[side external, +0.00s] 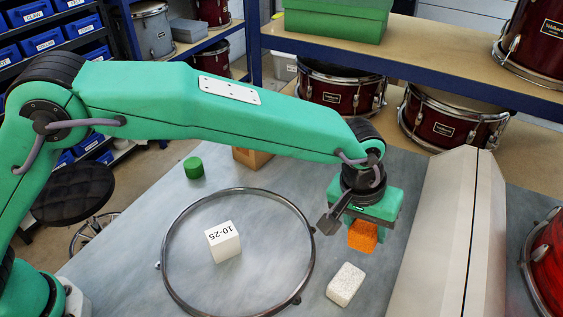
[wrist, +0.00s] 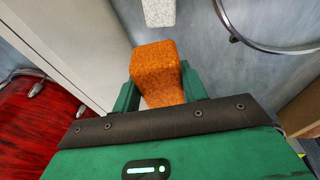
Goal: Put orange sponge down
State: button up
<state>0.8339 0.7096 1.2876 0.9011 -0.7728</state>
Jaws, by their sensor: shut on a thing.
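The orange sponge (side external: 363,236) is a small block held below my gripper (side external: 362,222). In the wrist view the sponge (wrist: 158,68) sits between the two green fingers of my gripper (wrist: 158,88), which are shut on it. In the side view it appears above the bench top, to the right of the metal hoop; its exact height is hard to tell. The fingers' far sides are hidden in the side view.
A speckled white block (side external: 346,284) lies just in front of the sponge. A metal hoop (side external: 166,222) surrounds a white box marked 10-25 (side external: 223,242). A green cylinder (side external: 194,167) stands behind it. A tall pale housing (side external: 455,230) borders the right side.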

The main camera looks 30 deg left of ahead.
jog(key=shift+w, duration=0.1)
dwell(0.4)
jog(key=w+a+m, duration=0.4)
jog(key=w+a, duration=0.6)
jog(key=w, duration=0.1)
jog(key=y, duration=0.1)
send_over(323, 180)
jog(key=f, duration=0.7)
jog(key=shift+s+a, duration=0.15)
jog(key=shift+s, duration=0.2)
jog(key=shift+f, duration=0.1)
jog(key=shift+f, duration=1.95)
jog(key=shift+f, duration=0.1)
jog(key=o, duration=1)
